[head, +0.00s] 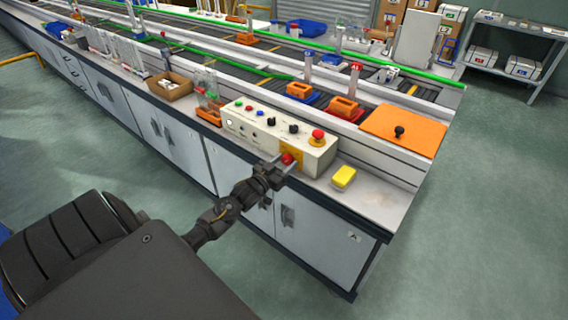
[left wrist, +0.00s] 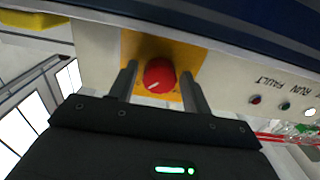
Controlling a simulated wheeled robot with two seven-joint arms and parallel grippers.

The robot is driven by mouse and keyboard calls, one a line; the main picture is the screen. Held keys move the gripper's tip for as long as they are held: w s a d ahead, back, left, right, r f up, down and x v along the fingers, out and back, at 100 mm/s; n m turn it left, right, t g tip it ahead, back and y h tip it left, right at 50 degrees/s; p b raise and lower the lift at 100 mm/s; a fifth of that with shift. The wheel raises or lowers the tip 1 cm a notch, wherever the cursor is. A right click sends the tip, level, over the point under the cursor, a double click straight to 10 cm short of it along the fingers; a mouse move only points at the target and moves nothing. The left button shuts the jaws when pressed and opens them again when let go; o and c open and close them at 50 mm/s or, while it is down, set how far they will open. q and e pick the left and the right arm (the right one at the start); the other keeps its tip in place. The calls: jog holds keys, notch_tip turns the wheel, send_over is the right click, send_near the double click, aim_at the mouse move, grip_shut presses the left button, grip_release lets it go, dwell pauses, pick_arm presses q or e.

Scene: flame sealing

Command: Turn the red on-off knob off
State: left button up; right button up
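The red on-off knob (head: 287,158) sits on a yellow plate (head: 292,150) on the front face of the cream control box (head: 262,132). In the left wrist view the red knob (left wrist: 159,75) shows a white pointer line on the yellow plate (left wrist: 132,46). My left gripper (head: 280,165) is at the knob in the head view. In the left wrist view its two fingers (left wrist: 160,85) are apart, one on each side of the knob, with a visible gap at the sides. My right gripper is in neither view.
A red mushroom button (head: 318,135) and black knobs (head: 294,128) are on top of the box. A yellow block (head: 343,177) lies to its right on the bench. An orange plate (head: 402,130) and orange blocks (head: 343,106) are behind. Floor at right is clear.

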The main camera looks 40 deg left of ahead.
pick_arm(q)
jog(key=c, duration=0.7)
jog(key=shift+c, duration=0.2)
